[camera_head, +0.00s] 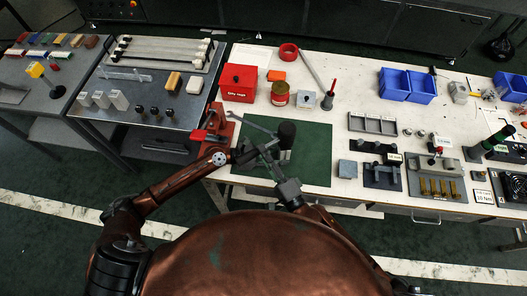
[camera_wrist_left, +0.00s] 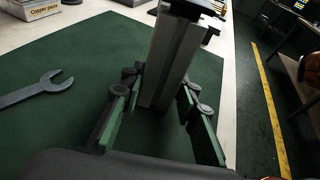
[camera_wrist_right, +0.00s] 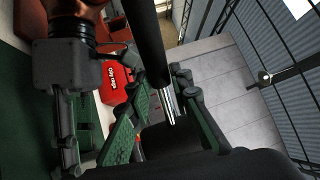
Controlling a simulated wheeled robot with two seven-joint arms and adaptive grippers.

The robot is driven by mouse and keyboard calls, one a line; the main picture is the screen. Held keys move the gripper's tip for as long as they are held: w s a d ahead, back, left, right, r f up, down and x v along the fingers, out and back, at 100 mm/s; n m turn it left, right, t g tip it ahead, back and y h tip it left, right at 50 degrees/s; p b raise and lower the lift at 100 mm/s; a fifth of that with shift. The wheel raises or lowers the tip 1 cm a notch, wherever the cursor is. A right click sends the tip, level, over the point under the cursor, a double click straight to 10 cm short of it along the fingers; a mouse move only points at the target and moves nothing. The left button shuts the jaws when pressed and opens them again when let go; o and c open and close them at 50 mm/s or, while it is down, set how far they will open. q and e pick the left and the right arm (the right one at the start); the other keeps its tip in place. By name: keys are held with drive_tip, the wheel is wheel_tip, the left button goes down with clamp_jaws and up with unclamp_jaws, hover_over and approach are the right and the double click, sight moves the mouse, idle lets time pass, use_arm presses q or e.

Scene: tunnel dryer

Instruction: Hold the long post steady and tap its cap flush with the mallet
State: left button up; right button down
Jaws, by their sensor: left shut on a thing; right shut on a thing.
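My left gripper (camera_wrist_left: 158,92) is shut on the long grey post (camera_wrist_left: 172,58), which stands over the green mat. A dark piece shows at the post's top (camera_wrist_left: 196,8), cut by the frame edge, so I cannot tell how the cap sits. My right gripper (camera_wrist_right: 162,82) is shut on the mallet, whose metal shaft (camera_wrist_right: 170,103) shows between the fingers below a long black part (camera_wrist_right: 148,40). In the head view, the black mallet head (camera_head: 287,130) is close above my left gripper (camera_head: 262,150); contact with the cap is hidden.
A wrench (camera_head: 258,125) lies on the green mat (camera_head: 312,150). Grey fixtures (camera_head: 383,172) and blue bins (camera_head: 405,85) stand right. The mat's right part is clear.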

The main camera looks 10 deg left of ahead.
idle(0.4)
drive_tip(key=shift+f, duration=1.35)
drive_tip(key=shift+r, duration=1.25)
wheel_tip(320, 180, up, 5)
drive_tip(key=shift+r, duration=0.1)
idle(0.7)
